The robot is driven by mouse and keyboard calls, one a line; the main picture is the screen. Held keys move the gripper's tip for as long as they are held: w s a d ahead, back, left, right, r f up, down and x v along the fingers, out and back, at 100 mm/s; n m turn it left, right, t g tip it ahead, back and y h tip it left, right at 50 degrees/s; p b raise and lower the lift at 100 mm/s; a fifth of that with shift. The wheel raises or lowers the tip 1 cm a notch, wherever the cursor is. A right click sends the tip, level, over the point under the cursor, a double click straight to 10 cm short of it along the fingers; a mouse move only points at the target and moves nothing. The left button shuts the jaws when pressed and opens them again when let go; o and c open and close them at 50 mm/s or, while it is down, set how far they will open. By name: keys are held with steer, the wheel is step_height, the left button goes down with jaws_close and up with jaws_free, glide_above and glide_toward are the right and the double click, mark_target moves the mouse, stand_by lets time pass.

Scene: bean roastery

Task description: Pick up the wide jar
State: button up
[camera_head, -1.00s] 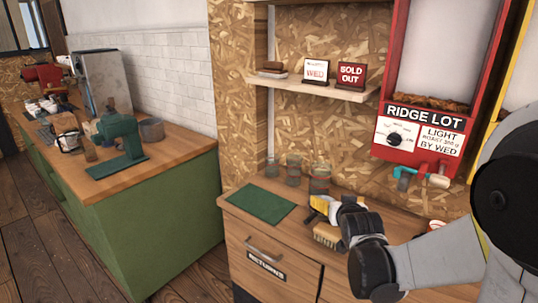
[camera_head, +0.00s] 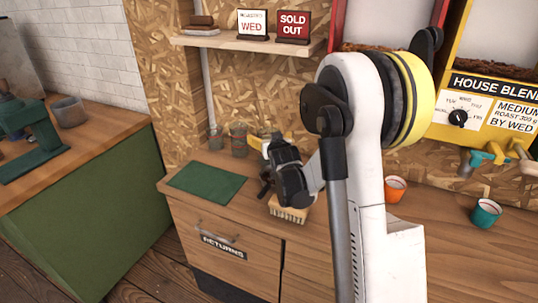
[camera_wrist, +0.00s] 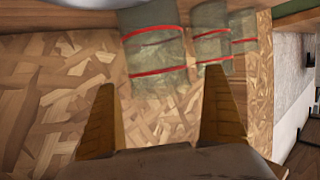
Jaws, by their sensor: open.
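Several clear glass jars with red bands stand in a row at the back of the counter. In the wrist view the largest-looking jar (camera_wrist: 153,55) is nearest and appears to be the wide one. A middle jar (camera_wrist: 212,45) and a far jar (camera_wrist: 243,28) stand beside it. In the head view two jars show, the far one (camera_head: 216,139) and the middle one (camera_head: 238,141); the nearest is mostly hidden behind my gripper (camera_head: 258,145). My gripper is open and empty, and in the wrist view its fingers (camera_wrist: 162,85) point toward the nearest jar, apart from it.
A green mat (camera_head: 205,182) lies on the wooden counter (camera_head: 335,235), left of a brush (camera_head: 288,213) below my gripper. An orange cup (camera_head: 395,189) and a teal cup (camera_head: 486,214) stand to the right. A shelf (camera_head: 245,43) with signs hangs above the jars.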

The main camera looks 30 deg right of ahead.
steer(key=shift+x, duration=1)
steer(key=c, duration=1.5)
steer(key=shift+o, duration=0.2)
steer(key=shift+r, duration=0.15)
